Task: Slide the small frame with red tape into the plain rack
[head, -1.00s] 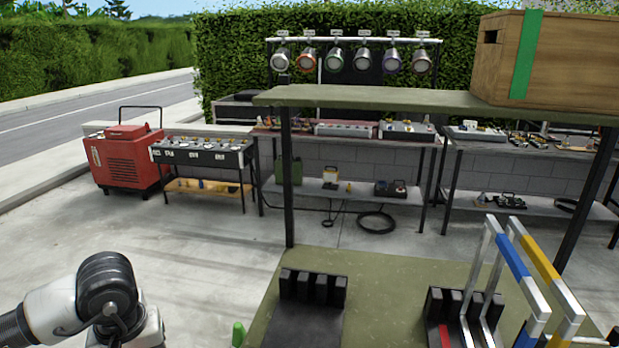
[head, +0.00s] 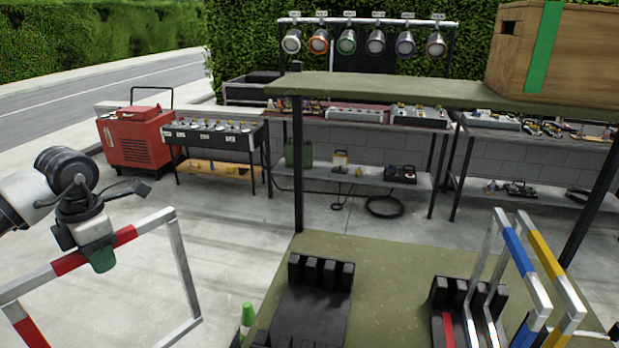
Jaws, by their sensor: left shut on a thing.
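The small frame with red tape (head: 183,265) hangs in the lower left of the head view, its lower part cut off by the picture edge. It is silvery with red bands. My left gripper (head: 101,256) is shut on its top bar, between two red bands. The plain rack (head: 312,318) is a black base with upright slotted blocks, standing empty on the green shelf to the right of the frame. The held frame is apart from it. My right gripper is not in view.
A second black rack (head: 438,296) with a red strip stands to the right and holds frames with blue (head: 519,252) and yellow (head: 543,250) tape. An upper shelf (head: 400,88) with a wooden crate (head: 560,55) is overhead.

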